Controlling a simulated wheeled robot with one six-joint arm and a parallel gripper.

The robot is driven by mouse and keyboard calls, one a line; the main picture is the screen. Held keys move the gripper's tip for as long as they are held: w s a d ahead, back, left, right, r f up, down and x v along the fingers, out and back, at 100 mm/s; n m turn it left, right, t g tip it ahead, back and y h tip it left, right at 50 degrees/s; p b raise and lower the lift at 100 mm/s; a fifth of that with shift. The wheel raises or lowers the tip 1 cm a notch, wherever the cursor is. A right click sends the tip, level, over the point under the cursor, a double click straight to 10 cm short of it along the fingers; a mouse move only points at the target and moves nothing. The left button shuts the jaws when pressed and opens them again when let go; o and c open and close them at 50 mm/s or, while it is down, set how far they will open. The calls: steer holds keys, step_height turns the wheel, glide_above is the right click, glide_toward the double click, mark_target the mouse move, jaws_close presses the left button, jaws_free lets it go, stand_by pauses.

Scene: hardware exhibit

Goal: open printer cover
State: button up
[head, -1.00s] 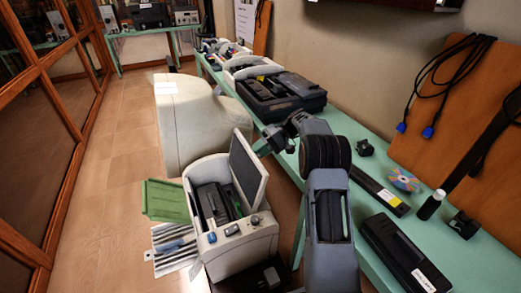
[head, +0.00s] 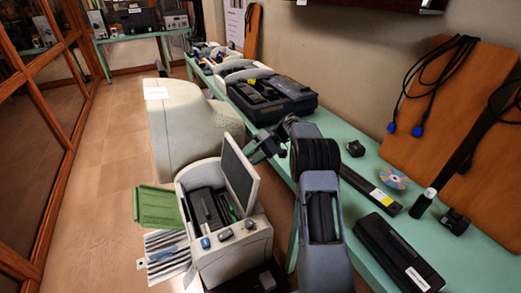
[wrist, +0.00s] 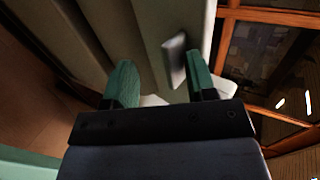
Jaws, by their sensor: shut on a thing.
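The printer (head: 236,262) is a pale beige box with a front row of knobs, low in the head view. Its grey-white cover (head: 238,178) stands raised and tilted at the right side of the opening, showing the dark inside. My gripper (head: 257,155) is at the cover's upper right edge, coming from the right. In the wrist view its two green fingers (wrist: 162,88) stand apart, with a pale piece between them. I take this to be the cover's edge, but the grip itself is mostly hidden behind the gripper body.
A large beige monitor (head: 183,130) stands just behind the printer. A green tray (head: 157,207) and striped sheets (head: 165,255) stick out at its left. The green table (head: 440,235) at right holds a black case, a disc and a bottle. The floor at left is clear.

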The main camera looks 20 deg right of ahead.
steer(key=p+v, duration=0.8)
steer(key=v, duration=0.5)
steer(key=shift+r, duration=0.3)
steer(key=shift+d+f+p, duration=0.1)
steer(key=shift+d+p, duration=0.1)
steer(key=shift+p, duration=0.1)
